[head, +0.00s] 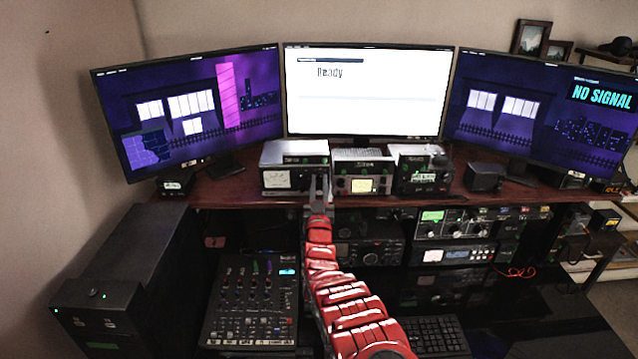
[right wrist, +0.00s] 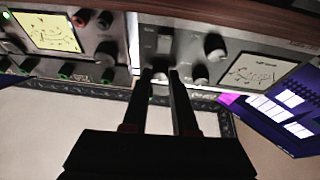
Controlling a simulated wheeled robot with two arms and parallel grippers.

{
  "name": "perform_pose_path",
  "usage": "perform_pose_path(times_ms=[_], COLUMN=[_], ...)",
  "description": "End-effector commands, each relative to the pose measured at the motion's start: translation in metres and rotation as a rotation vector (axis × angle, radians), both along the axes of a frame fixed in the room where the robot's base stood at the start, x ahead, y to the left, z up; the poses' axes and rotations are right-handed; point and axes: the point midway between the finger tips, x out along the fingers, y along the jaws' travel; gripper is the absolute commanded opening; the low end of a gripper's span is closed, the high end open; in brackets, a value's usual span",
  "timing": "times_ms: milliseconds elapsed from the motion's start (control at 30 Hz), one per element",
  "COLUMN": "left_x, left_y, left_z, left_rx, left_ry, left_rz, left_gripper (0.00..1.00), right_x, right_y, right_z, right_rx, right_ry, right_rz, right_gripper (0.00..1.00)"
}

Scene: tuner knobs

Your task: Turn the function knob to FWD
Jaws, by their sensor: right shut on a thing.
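The silver tuner (head: 293,160) with a white needle meter stands on the desk shelf, below the left edge of the middle monitor. My right gripper (head: 319,183) reaches its front at the right side. The fingers partly hide this knob. Its label and pointer setting are too small to read. My left gripper is not in view.
Another radio (head: 362,176) with a yellow meter stands close to the tuner's right, and a dark one (head: 421,169) beyond it. The middle monitor (head: 367,92) reads "Ready"; the right one (head: 545,112) reads "NO SIGNAL". A mixer (head: 252,300) lies below the shelf.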

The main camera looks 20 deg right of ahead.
Motion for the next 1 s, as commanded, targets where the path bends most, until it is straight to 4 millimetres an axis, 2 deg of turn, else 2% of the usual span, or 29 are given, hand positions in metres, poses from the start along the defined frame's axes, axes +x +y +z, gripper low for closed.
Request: perform_pose_path(times_ms=[200, 367, 1000], left_x=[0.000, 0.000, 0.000], left_y=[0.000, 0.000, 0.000], left_z=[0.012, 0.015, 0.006], left_rx=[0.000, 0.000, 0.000], left_ry=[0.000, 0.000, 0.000], left_rz=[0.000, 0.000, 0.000], left_gripper=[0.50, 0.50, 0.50], right_x=[-0.001, -0.001, -0.002], right_y=[-0.002, -0.003, -0.005], right_z=[0.000, -0.001, -0.001], right_rx=[-0.174, -0.273, -0.530], right_ry=[0.055, 0.081, 0.151], right_rz=[-0.001, 0.000, -0.002], right_gripper=[0.00, 0.00, 0.00])
